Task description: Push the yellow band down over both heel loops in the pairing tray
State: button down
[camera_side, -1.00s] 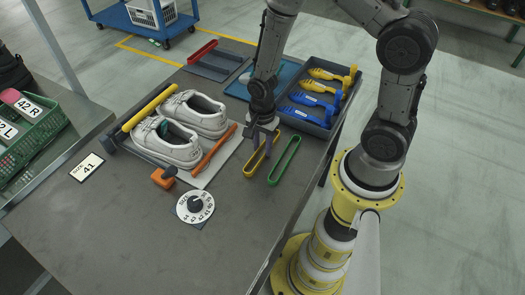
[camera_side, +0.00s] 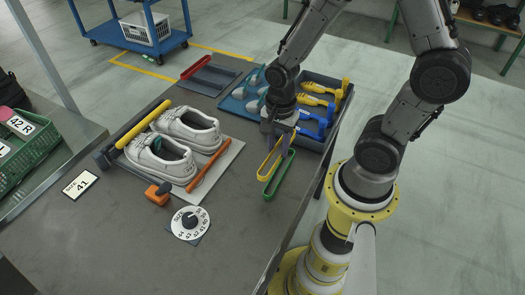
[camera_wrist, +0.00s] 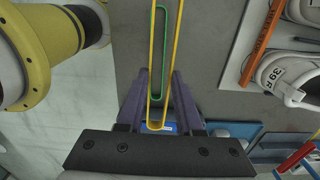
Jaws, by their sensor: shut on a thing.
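My gripper (camera_side: 275,130) is shut on one end of the yellow band (camera_side: 265,162), a long narrow loop. In the wrist view the band (camera_wrist: 151,60) runs away from between my purple fingers (camera_wrist: 159,100). It overlaps the green band (camera_side: 279,178) in the side view and seems raised above the table. Two white shoes, one behind (camera_side: 193,124) and one in front (camera_side: 158,163), sit side by side in the grey pairing tray (camera_side: 222,160), left of my gripper. In the wrist view a shoe (camera_wrist: 302,92) shows "39 R". The heel loops are too small to make out surely.
A yellow bar (camera_side: 144,123) and an orange bar (camera_side: 209,165) flank the shoes. A dark bin (camera_side: 345,100) with yellow and blue tools stands behind my gripper. An orange block (camera_side: 158,194), a numbered dial (camera_side: 190,223) and a size 41 card (camera_side: 80,185) lie in front.

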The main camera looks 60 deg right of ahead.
jog(key=s+r, duration=0.3)
jog(key=s, duration=0.4)
jog(key=w+a+r, duration=0.1)
jog(key=w+r, duration=0.2)
jog(key=w, duration=0.4)
jog(key=w+r, duration=0.4)
jog(key=w, duration=0.4)
jog(key=w+a, duration=0.2)
jog(key=w, duration=0.6)
jog(key=w+a+f, duration=0.2)
jog(key=w+f, duration=0.2)
jog(key=f, duration=0.3)
jog(key=shift+a, duration=0.4)
jog(key=shift+f, duration=0.7)
jog(key=shift+c, duration=2.4)
grip_release()
